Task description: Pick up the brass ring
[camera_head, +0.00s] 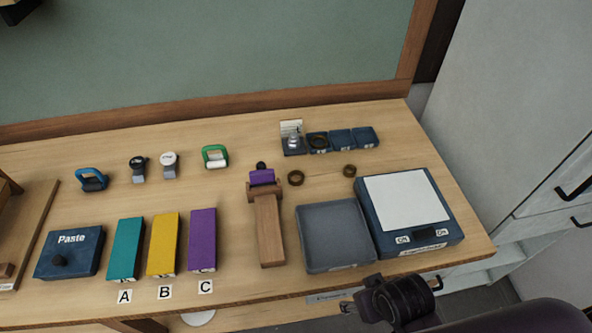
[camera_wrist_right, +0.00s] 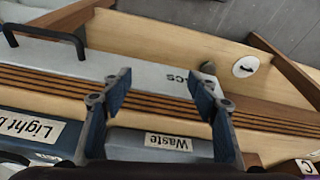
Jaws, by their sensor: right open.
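Two small brass-brown rings lie flat on the wooden table in the head view. One ring (camera_head: 295,178) is just right of the wooden stand, and the other ring (camera_head: 349,170) is above the gap between grey tray and light box. Which one the task means, I cannot tell. My right gripper (camera_head: 347,306) is at the table's front edge, below the grey tray and well short of both rings. In the right wrist view its fingers (camera_wrist_right: 160,95) are spread with nothing between them. No ring shows in that view. My left gripper is not in view.
The grey tray (camera_head: 334,265) and blue light box (camera_head: 440,235) lie between my right gripper and the rings. A wooden stand (camera_head: 269,230) is left of them. Small blue trays (camera_head: 342,140) stand behind. Bare table surrounds the rings.

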